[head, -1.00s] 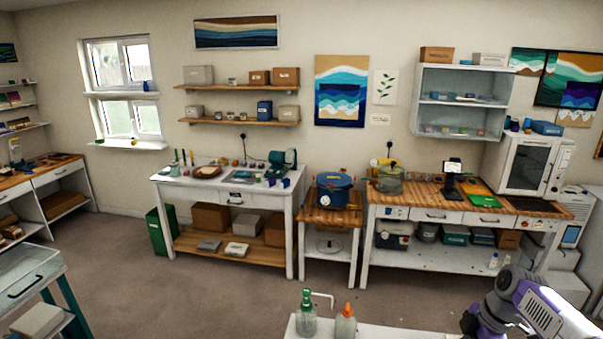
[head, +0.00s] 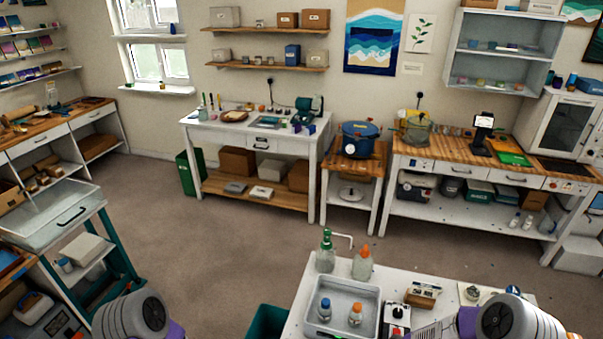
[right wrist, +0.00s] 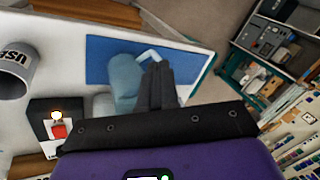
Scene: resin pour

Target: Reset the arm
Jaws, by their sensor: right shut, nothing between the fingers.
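My right gripper (right wrist: 157,88) shows in the right wrist view. Its dark fingers are together with nothing between them. They point over a white surface with a blue mat (right wrist: 105,55) and a pale blue vessel (right wrist: 125,75) beyond the fingers; whether they touch it I cannot tell. In the head view, purple and grey parts of my arms show at the bottom left and bottom right. My left gripper is out of the picture.
A white table (head: 300,318) in front holds a grey tray (head: 317,288) with two small capped bottles, a green pump bottle (head: 325,258) and an orange-capped bottle (head: 362,265). A glass-topped cabinet (head: 40,228) stands at the left. The floor (head: 220,240) between is clear.

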